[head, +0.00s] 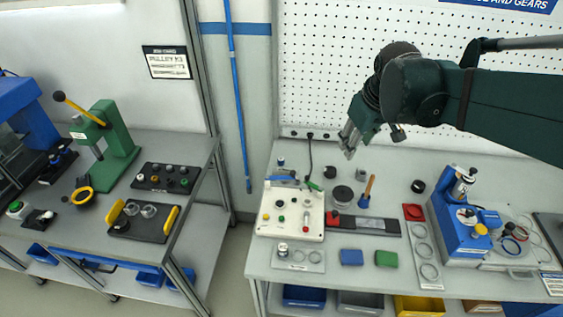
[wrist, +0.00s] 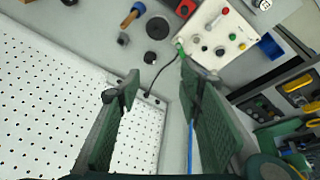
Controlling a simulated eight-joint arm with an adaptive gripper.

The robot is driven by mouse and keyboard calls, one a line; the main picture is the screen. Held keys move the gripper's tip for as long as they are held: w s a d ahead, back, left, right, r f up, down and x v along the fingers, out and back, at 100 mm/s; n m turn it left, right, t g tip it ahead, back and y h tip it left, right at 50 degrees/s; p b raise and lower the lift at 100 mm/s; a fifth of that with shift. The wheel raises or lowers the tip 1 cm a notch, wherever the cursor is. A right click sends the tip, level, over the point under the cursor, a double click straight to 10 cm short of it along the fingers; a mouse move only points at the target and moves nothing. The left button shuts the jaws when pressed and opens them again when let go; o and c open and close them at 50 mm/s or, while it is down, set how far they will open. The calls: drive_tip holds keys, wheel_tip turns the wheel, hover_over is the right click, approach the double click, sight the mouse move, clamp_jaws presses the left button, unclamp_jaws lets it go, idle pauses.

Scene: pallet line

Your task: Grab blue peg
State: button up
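My gripper (head: 349,142) hangs in the air in front of the pegboard, above the back of the right bench. In the wrist view its two green fingers (wrist: 160,78) are apart with nothing between them. No plain blue peg is clear. A small upright tool with a blue and brown body (head: 368,188) stands on the bench, below and right of my gripper; it also shows in the wrist view (wrist: 133,14). A blue piece (head: 284,180) sits at the back of the white panel (head: 262,229).
The panel carries several coloured knobs, and a cable rises behind it. A dark disc (head: 343,194) stands beside the blue-brown tool. A blue machine (head: 452,222) is at the right. Blue (head: 351,258) and green (head: 386,259) blocks lie near the front edge. The pegboard closes the back.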

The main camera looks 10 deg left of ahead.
drive_tip(key=w+a+f+n+g, duration=0.1)
drive_tip(key=w+a+f+n, duration=0.25)
drive_tip(key=w+a, duration=0.4)
drive_tip(key=n+g, duration=0.3)
drive_tip(key=n, duration=0.4)
hover_over(281, 159)
drive_tip(key=shift+h, duration=0.3)
wheel_tip(281, 159, down, 23)
drive_tip(key=shift+d+f+b, duration=0.1)
drive_tip(key=shift+b, duration=0.25)
drive_tip(key=shift+w+a+f, duration=0.1)
drive_tip(key=shift+a+f, duration=0.1)
drive_tip(key=shift+f, duration=0.2)
drive_tip(key=shift+f, duration=0.1)
drive_tip(key=shift+f, duration=1.2)
drive_tip(key=shift+f, duration=0.1)
